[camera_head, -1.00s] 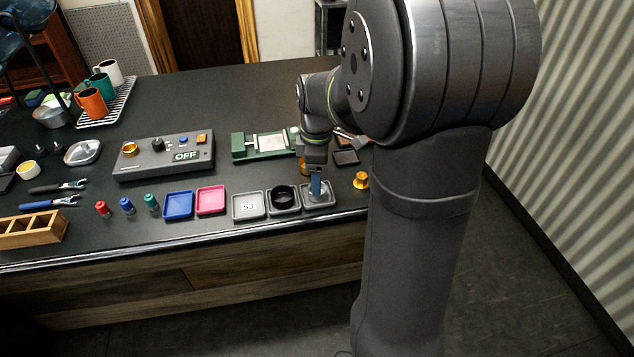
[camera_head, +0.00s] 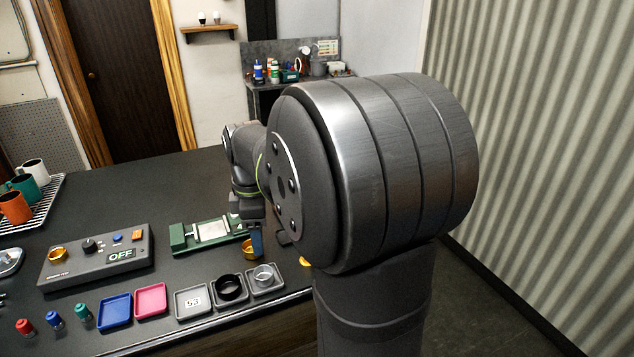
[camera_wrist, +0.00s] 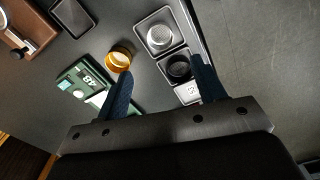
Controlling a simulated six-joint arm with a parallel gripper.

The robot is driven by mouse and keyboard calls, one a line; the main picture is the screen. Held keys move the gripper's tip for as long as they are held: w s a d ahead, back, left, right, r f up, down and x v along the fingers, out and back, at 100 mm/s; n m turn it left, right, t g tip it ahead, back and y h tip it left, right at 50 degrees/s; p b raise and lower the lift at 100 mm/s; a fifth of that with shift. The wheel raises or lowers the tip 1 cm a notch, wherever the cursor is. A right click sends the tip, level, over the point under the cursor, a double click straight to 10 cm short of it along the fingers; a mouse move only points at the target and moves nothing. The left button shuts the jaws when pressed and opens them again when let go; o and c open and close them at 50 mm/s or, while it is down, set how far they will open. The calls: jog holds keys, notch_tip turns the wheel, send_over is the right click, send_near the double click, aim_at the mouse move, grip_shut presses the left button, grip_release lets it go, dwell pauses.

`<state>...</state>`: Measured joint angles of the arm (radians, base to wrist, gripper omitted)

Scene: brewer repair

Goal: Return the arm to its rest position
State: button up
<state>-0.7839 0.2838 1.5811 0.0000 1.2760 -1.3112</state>
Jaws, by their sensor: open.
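My gripper (camera_head: 256,243) is above the counter, behind the row of small grey trays. The wrist view shows its two dark blue fingers (camera_wrist: 161,70) spread wide with nothing between them. A clear round part (camera_head: 263,274) sits in the right grey tray, apart from the fingers; it also shows in the wrist view (camera_wrist: 159,36). A black ring (camera_head: 229,287) lies in the middle tray. The left tray holds a plate marked 53 (camera_head: 192,301). A brass ring (camera_head: 250,250) stands near the fingers, partly hidden in the head view. My arm hides the counter's right part.
A green fixture (camera_head: 210,234) stands behind the trays. A grey control box (camera_head: 97,258) reading OFF is to its left. Blue (camera_head: 115,311) and pink (camera_head: 150,300) trays lie at the front. Mugs stand on a rack at far left. The counter's back middle is clear.

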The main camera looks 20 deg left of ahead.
aim_at(263, 268)
notch_tip(263, 268, down, 12)
jog(key=shift+r, duration=2)
jog(key=shift+f, duration=0.1)
